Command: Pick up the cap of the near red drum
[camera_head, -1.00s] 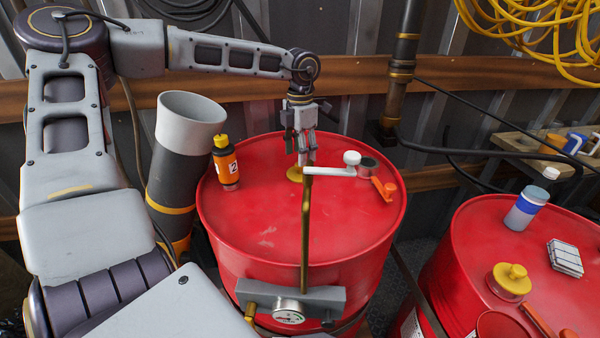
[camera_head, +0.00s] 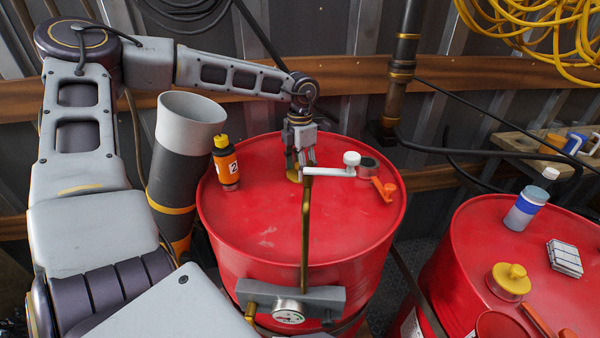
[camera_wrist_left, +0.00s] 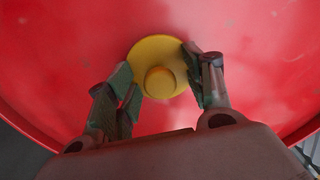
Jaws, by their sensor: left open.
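The near red drum (camera_head: 265,225) stands upright in the middle of the head view. Its yellow cap (camera_head: 293,175) sits on the drum top, mostly hidden behind my left gripper (camera_head: 302,164). In the left wrist view the cap (camera_wrist_left: 157,65) is a round yellow disc with a raised knob. My left gripper, also in the left wrist view (camera_wrist_left: 165,95), is open, with one finger on each side of the cap. The knob lies between the fingers, and I see no grip on it. My right gripper is not in view.
An orange bottle (camera_head: 226,163) stands left on the drum. An orange-handled tool (camera_head: 383,189) lies right. A second red drum (camera_head: 480,250) carries a yellow cap (camera_head: 508,281) and a blue-white bottle (camera_head: 525,207).

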